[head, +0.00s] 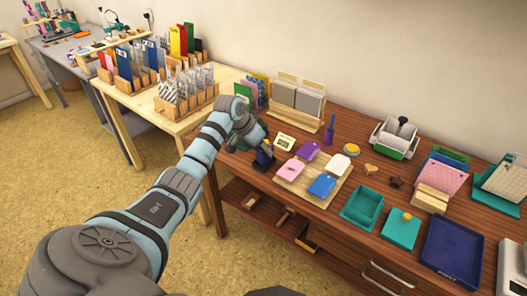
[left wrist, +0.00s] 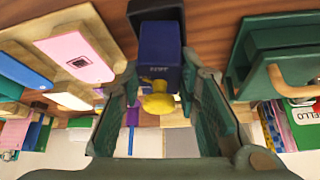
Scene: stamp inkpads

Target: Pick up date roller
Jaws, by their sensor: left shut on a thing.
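The date roller (left wrist: 160,65) is dark blue with a yellow knob and a dark base, seen in the left wrist view between my fingers. In the head view, the date roller (head: 264,157) shows at the left end of the brown table. My left gripper (head: 256,139) is shut on it; the gripper also shows in the left wrist view (left wrist: 168,82). The gripper hides part of the roller in the head view. I cannot tell whether its base touches the table. My right gripper is not in view.
A wooden board (head: 293,181) with pink, purple, blue and white inkpads lies just right of the roller. A small display (head: 285,142) stands behind. A green holder (left wrist: 262,50) is close beside the gripper. A teal tray (head: 361,207) and navy tray (head: 453,250) stand further right.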

